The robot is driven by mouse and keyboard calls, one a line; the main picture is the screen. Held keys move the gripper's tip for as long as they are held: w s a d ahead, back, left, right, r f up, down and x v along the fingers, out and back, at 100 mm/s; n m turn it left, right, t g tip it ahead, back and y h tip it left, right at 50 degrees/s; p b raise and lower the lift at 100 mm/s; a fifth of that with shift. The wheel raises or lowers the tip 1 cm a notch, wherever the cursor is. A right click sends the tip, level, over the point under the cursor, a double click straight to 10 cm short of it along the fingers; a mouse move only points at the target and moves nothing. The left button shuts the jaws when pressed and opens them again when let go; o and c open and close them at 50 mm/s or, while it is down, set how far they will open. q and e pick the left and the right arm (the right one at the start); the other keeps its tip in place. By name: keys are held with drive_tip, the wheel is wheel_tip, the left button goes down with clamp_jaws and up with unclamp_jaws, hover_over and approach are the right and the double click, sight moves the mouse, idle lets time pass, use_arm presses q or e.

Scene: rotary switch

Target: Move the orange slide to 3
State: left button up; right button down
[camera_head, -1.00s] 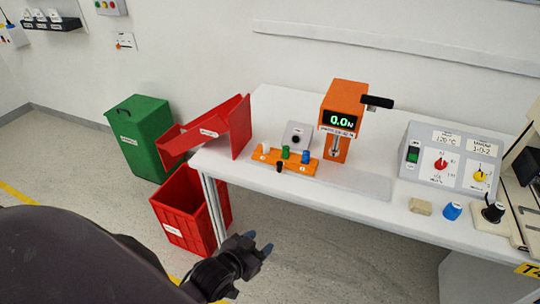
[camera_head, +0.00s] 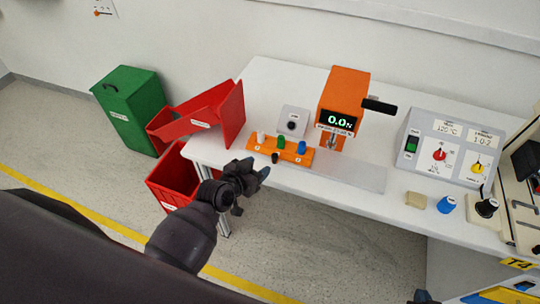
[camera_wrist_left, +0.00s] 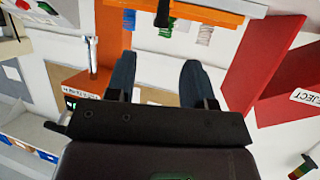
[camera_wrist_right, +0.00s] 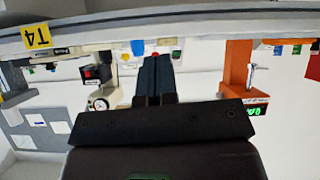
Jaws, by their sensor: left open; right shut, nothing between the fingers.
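A small orange piece (camera_head: 97,13) shows on a white wall plate (camera_head: 104,6) at the top left of the head view. It is too small to read any numbers, so I cannot tell its setting. My left gripper (camera_head: 256,174) is open and empty in front of the bench's left part, far from the wall plate. In the left wrist view its two fingers (camera_wrist_left: 158,80) are apart with nothing between them. My right gripper (camera_wrist_right: 157,58) is shut and empty in the right wrist view. A dark bit of it may show at the bottom of the head view.
A red chute (camera_head: 225,112), red crate (camera_head: 158,190) and green bin (camera_head: 128,110) stand left.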

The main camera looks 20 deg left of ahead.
sight(273, 156)
use_arm(q)
drive_tip(key=x, duration=0.8)
drive_tip(key=shift+w, duration=0.2)
clamp_jaws()
